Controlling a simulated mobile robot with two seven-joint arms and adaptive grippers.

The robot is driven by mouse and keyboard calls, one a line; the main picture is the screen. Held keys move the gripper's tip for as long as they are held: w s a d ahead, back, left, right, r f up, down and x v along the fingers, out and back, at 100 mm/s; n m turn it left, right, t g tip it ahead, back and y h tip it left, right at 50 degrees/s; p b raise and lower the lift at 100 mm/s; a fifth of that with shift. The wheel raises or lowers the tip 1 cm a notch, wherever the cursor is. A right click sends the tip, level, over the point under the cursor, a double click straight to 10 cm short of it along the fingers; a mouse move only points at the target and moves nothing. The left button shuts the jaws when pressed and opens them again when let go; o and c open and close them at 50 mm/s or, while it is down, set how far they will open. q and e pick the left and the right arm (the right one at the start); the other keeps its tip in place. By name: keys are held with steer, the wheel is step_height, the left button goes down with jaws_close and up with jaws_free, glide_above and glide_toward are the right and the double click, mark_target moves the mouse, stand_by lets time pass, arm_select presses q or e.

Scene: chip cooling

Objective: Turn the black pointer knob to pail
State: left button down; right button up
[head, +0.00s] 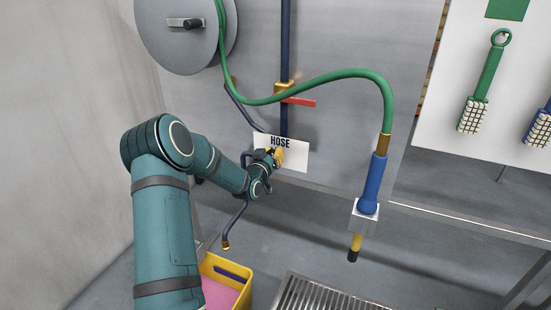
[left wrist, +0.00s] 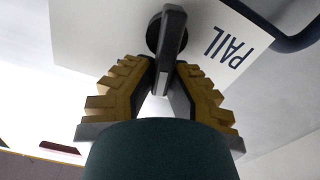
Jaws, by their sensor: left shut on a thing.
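The black pointer knob (left wrist: 170,40) shows in the left wrist view as a dark bar on a round base. It stands on a white label plate, with the word PAIL to the right of the knob. In the head view the plate (head: 298,158) shows the word HOSE, and the gripper hides the knob. My left gripper (head: 277,157) is at the plate. In the left wrist view its yellow ribbed fingers (left wrist: 163,80) are shut on the knob's bar from either side. I cannot tell which word the pointer marks. My right gripper is not in view.
A dark pipe with a red lever (head: 300,102) runs above the plate. A green hose (head: 345,74) ends in a blue nozzle (head: 373,180) at the right. A yellow pail (head: 243,298) with pink contents stands below, beside a floor grate (head: 325,298). Brushes (head: 485,85) hang far right.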

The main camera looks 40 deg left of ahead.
arm_select(q)
steer(key=shift+s+a+f+n+b, duration=0.1)
steer(key=shift+a+f+n+b, duration=0.5)
steer(key=shift+n, duration=1.95)
steer(key=shift+s+a+f+n+b, duration=0.2)
steer(key=shift+f+n+b, duration=0.5)
steer(key=shift+n, duration=1.8)
steer(key=shift+s+a+f+n+b, duration=0.1)
steer(key=shift+a+f+n+b, duration=0.25)
steer(key=shift+n+b, duration=1.45)
steer(key=shift+r+n+p, duration=0.1)
steer(key=shift+n+p, duration=0.7)
steer(key=shift+n, duration=0.05)
steer(key=c, duration=1)
jaws_free()
steer(key=shift+w, duration=0.1)
steer(key=v, duration=1.2)
steer(key=shift+a, duration=0.1)
